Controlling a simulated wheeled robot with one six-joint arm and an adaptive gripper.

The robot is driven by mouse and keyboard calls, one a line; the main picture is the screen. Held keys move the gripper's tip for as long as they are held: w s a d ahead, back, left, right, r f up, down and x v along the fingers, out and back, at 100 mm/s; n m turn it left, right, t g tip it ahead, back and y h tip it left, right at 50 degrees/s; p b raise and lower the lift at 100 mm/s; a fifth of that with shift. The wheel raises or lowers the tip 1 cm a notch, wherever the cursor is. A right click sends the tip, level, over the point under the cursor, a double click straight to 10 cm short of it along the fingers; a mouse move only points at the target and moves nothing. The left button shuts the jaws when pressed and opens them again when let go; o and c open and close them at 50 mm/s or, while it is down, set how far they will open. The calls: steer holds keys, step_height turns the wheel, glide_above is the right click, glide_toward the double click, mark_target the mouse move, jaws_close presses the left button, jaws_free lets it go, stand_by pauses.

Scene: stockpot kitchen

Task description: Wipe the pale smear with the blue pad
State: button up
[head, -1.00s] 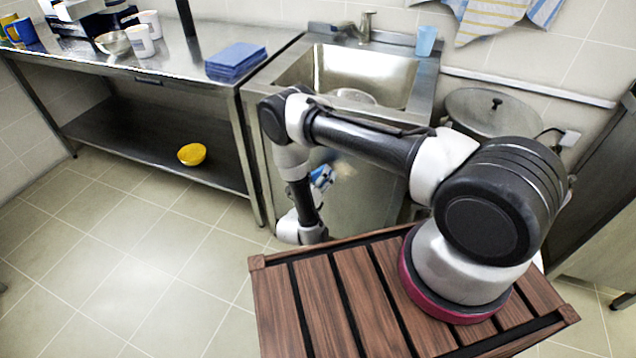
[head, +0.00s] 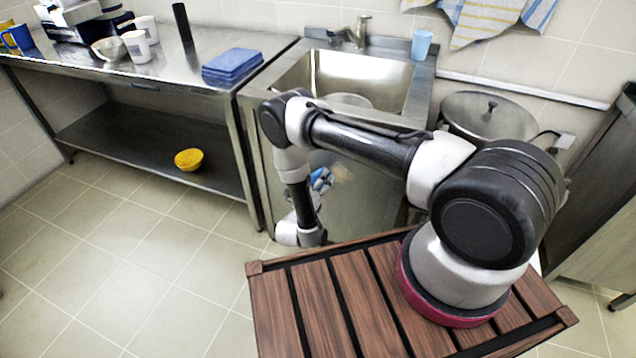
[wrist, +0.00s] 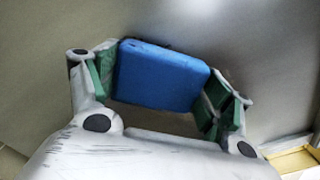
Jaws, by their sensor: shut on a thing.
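My gripper (wrist: 160,92) is shut on the blue pad (wrist: 157,75), with green-lined fingers at its two ends in the wrist view. The pad faces the grey metal front of the sink cabinet (head: 372,205). In the head view the pad shows as a small blue patch (head: 322,180) beside my forearm, partly hidden by it. A faint pale smear (head: 341,173) shows on the cabinet front just right of the pad. I cannot tell whether the pad touches the metal.
A steel table (head: 150,78) stands left of the sink, with a stack of blue cloths (head: 232,66) on top and a yellow bowl (head: 189,159) on its lower shelf. The tiled floor (head: 130,265) at left is clear.

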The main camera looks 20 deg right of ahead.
steer(key=shift+w+d, duration=0.35)
steer(key=shift+w, duration=0.15)
